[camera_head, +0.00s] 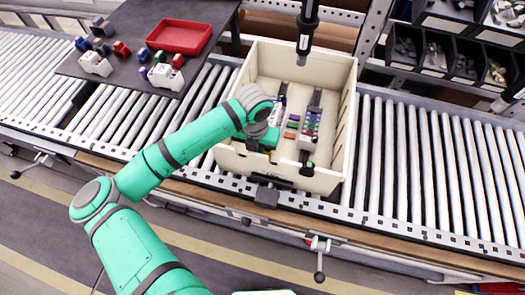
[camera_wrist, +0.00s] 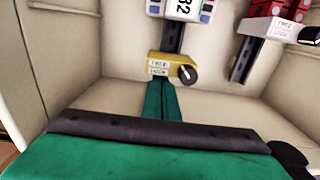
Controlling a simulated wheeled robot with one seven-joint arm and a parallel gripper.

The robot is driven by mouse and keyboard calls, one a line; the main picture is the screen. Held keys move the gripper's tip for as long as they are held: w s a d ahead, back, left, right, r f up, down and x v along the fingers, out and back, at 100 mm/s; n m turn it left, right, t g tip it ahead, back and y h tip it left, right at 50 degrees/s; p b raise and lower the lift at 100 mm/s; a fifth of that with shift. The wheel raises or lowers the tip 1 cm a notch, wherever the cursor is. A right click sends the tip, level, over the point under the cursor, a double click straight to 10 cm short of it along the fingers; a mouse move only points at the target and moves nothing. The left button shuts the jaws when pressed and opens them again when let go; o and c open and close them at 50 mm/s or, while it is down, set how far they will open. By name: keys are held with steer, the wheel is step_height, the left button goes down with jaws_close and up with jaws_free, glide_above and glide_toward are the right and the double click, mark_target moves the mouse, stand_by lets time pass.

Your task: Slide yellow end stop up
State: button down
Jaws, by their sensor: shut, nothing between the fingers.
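The yellow end stop (camera_wrist: 172,66) is a small block with a white label and a black knob (camera_wrist: 187,74) at its right. It sits on a dark vertical rail (camera_wrist: 173,39), below a white module (camera_wrist: 181,9). My gripper (camera_wrist: 164,84) is shut and empty, its green fingers side by side directly below the end stop. The tips meet its lower edge in the picture; I cannot tell if they touch. In the head view my gripper (camera_head: 266,138) is inside the cream bin (camera_head: 342,90), and my arm hides the end stop.
A second rail (camera_wrist: 243,60) with a red block (camera_wrist: 277,14) and a grey lock block (camera_wrist: 284,30) stands to the right. The bin walls surround the rails. A black tool (camera_head: 306,35) hangs above the bin. A dark table with a red tray (camera_head: 179,36) is at left.

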steer(key=shift+d, duration=0.1)
steer(key=shift+w+d, duration=0.15)
steer(key=shift+w, duration=0.45)
steer(key=shift+w+d, duration=0.15)
steer(key=shift+w, duration=0.45)
steer(key=shift+d, duration=0.1)
steer(key=shift+w+d, duration=0.15)
steer(key=shift+w, duration=0.4)
stand_by(1.2)
stand_by(0.4)
steer(key=shift+w+d, duration=0.2)
steer(key=shift+w, duration=0.4)
stand_by(1.0)
steer(key=shift+s+a, duration=0.1)
steer(key=shift+a, duration=0.05)
stand_by(0.4)
steer(key=shift+w, duration=0.35)
stand_by(1.1)
